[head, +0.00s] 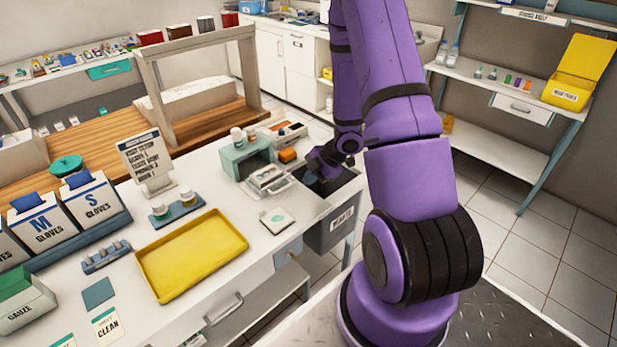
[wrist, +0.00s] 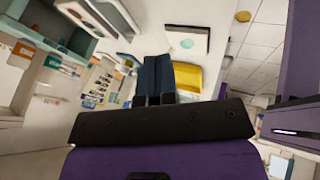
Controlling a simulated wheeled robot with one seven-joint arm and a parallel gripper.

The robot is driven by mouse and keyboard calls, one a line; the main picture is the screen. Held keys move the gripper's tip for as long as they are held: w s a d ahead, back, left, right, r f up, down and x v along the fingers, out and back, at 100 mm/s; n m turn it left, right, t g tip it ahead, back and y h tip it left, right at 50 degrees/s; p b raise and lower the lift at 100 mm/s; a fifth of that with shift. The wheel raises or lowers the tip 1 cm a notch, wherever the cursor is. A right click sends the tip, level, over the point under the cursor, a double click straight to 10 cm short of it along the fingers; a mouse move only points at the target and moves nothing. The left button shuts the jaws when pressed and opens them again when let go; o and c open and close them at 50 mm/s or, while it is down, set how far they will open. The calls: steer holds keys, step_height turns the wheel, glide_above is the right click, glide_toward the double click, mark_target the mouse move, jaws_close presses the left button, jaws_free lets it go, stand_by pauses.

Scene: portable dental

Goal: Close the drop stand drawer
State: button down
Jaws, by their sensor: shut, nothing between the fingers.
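A small teal stand (head: 248,157) with white bottles on top is on the white counter. A pale drawer-like tray (head: 268,180) sticks out at its front, toward the counter's right edge; I take this as the drop stand drawer. The tray also shows in the wrist view (wrist: 100,16) at the upper left, beside the teal stand (wrist: 42,18). My gripper (head: 314,172) is right of the tray, low over the dark opening at the counter's end, apart from it in the picture. In the wrist view its dark blue fingers (wrist: 158,75) are together and empty.
An orange item (head: 288,155) lies beside the stand. A white square pad (head: 277,220) and a yellow tray (head: 192,254) lie nearer on the counter. A grey labelled bin (head: 335,228) is at the counter's end. Tiled floor is clear at the right.

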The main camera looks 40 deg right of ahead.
steer(key=x, duration=0.7)
steer(key=shift+w+f, duration=0.1)
steer(key=shift+f, duration=0.05)
steer(key=w, duration=0.3)
steer(key=shift+a+f, duration=0.1)
steer(key=shift+f, duration=0.25)
steer(key=shift+w+f, duration=0.1)
steer(key=shift+w, duration=0.4)
